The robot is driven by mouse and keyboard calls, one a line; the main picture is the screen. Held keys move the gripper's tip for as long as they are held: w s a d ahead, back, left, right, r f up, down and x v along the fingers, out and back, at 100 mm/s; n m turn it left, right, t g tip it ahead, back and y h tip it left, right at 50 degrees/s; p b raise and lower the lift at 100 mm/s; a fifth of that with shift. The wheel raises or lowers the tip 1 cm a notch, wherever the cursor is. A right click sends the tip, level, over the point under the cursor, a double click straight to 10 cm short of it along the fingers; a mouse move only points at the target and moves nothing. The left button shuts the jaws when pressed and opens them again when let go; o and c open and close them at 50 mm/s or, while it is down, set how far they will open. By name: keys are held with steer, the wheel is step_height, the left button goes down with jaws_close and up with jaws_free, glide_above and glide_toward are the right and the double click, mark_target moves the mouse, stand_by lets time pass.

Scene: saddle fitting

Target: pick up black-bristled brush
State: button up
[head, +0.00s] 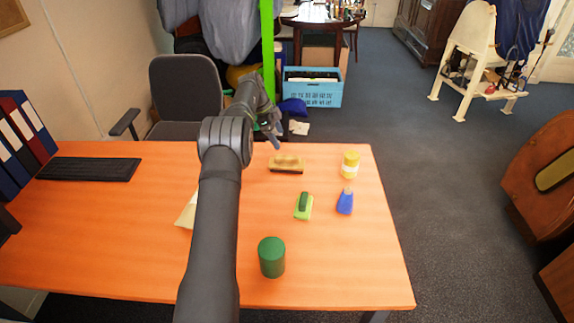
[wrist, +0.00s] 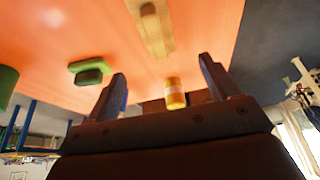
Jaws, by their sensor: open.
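A tan, wooden-looking brush (head: 286,164) lies on the orange desk near its far edge. In the wrist view the brush (wrist: 155,28) lies ahead of the fingertips, near the top of the picture. My gripper (head: 273,137) is above the far edge of the desk, just behind and left of the brush. The wrist view shows its two fingers (wrist: 162,66) spread apart with nothing between them, clear of the brush.
A yellow container (head: 350,165), a blue bottle-like item (head: 345,203), a green block with dark handle (head: 303,207) and a green cylinder (head: 271,258) stand nearby. A keyboard (head: 88,169) and binders (head: 22,140) are at left. Bare desk lies around the brush.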

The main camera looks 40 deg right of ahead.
mark_target(287, 156)
steer(key=x, duration=1.1)
steer(key=shift+s+a+f, duration=0.15)
steer(key=shift+a+f, duration=0.05)
steer(key=shift+a, duration=0.05)
steer(key=shift+d+f, duration=0.15)
steer(key=shift+f, duration=0.3)
steer(key=shift+f, duration=0.2)
steer(key=c, duration=1)
steer(key=shift+c, duration=0.7)
steer(key=shift+r, duration=0.15)
